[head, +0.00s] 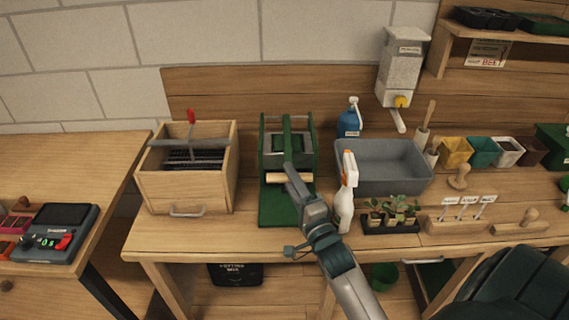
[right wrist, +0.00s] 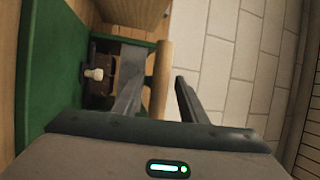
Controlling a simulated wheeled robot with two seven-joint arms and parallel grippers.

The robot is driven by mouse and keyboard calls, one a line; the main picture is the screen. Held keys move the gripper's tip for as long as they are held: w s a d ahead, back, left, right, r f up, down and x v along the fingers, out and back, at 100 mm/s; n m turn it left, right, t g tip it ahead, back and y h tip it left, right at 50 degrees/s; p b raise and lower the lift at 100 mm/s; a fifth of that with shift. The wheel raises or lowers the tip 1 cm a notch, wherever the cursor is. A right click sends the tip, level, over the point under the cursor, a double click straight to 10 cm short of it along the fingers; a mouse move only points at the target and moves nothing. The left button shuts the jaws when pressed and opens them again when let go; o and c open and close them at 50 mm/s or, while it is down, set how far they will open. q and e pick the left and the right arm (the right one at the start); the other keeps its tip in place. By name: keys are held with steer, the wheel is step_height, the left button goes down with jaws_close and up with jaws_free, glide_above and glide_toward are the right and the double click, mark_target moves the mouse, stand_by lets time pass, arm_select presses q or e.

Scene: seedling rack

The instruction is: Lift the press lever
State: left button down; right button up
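The press (head: 268,205) is a green frame with a green base, standing on the bench in the middle of the head view. Its lever ends in a light wooden crossbar handle (head: 275,178), which lies low across the front. In the right wrist view the handle (right wrist: 163,75) shows as a round wooden bar. My right gripper (head: 290,172) is at the handle. Its two fingers (right wrist: 160,95) are apart, with the bar lined up between them; I cannot tell whether they touch it. My left gripper is not in view.
A wooden box (head: 185,190) with a red-knobbed lever stands left of the press. A white spray bottle (head: 344,205), a seedling tray (head: 392,226), a grey tub (head: 385,180) and a blue bottle (head: 349,122) stand close on the right.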

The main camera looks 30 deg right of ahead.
steer(key=shift+p+x, duration=0.45)
steer(key=shift+x, duration=1.7)
steer(key=shift+r, duration=0.1)
jaws_close()
